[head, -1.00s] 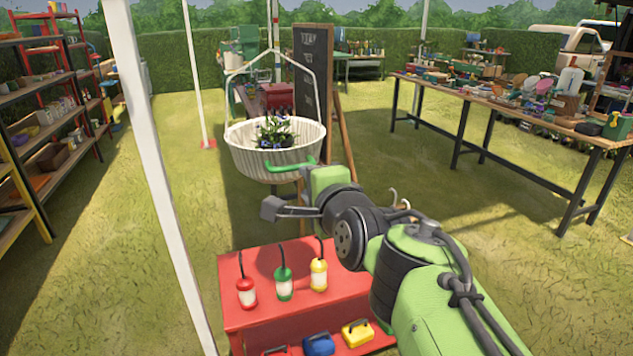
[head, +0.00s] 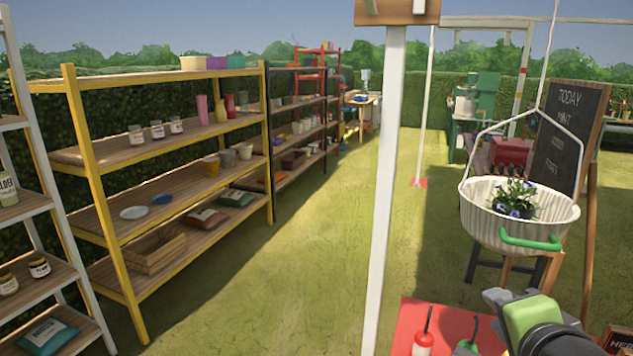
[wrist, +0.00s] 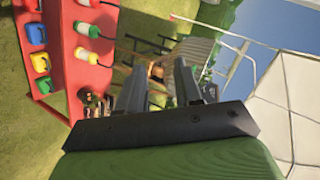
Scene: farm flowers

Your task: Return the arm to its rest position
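My gripper (head: 497,300) is at the lower right of the head view, with its arm partly cut off by the frame edge. In the wrist view my gripper (wrist: 160,88) shows two dark fingers standing apart with a gap between them and nothing held. A white hanging basket (head: 482,226) with a green handle (head: 530,243) and a blue-flowered plant (head: 514,200) hangs above and behind the gripper in the head view. The gripper looks apart from it there.
A white pole (head: 385,170) stands mid-view. Shelves (head: 110,235) line the left. A chalkboard (head: 568,135) stands right. Grass between is clear.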

